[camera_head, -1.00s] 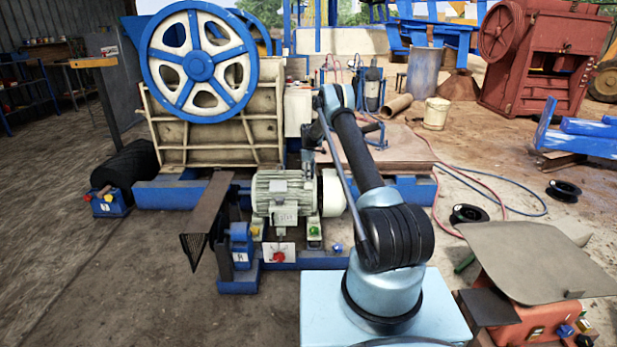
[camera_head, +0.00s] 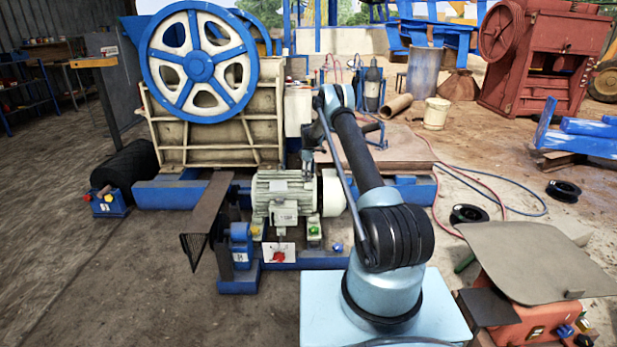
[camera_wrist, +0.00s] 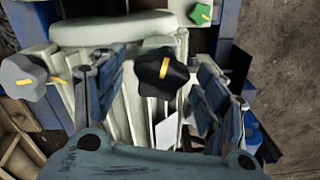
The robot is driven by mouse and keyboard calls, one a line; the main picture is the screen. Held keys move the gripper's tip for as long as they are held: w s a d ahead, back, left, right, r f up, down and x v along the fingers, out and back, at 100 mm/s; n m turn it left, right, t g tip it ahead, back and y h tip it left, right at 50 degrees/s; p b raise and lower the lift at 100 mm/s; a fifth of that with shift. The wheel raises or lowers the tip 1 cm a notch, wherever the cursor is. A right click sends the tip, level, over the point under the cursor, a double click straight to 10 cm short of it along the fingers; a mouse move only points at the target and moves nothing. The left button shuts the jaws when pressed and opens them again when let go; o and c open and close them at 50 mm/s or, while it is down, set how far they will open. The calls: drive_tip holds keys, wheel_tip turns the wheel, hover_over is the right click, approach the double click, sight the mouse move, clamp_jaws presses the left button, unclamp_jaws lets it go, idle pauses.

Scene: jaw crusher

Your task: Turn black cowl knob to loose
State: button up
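The black cowl knob (camera_wrist: 163,73) shows in the wrist view as a lobed knob with a yellow pointer line. It sits against the pale ribbed motor body (camera_wrist: 120,110). My gripper (camera_wrist: 157,85) is open, with one finger left of the knob and one right of it, both apart from it in the picture. How deep the fingertips reach around it I cannot tell. In the head view the motor (camera_head: 284,190) stands on a blue base, and my arm hides the black knob there.
A grey knob (camera_wrist: 24,77) lies left and a green knob (camera_wrist: 201,14) upper right in the wrist view. The head view shows a red knob (camera_head: 279,257) at the motor's front. The crusher's blue flywheel (camera_head: 198,63) stands behind.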

drive_tip(key=shift+r, duration=0.1)
wheel_tip(320, 180, up, 12)
idle(0.7)
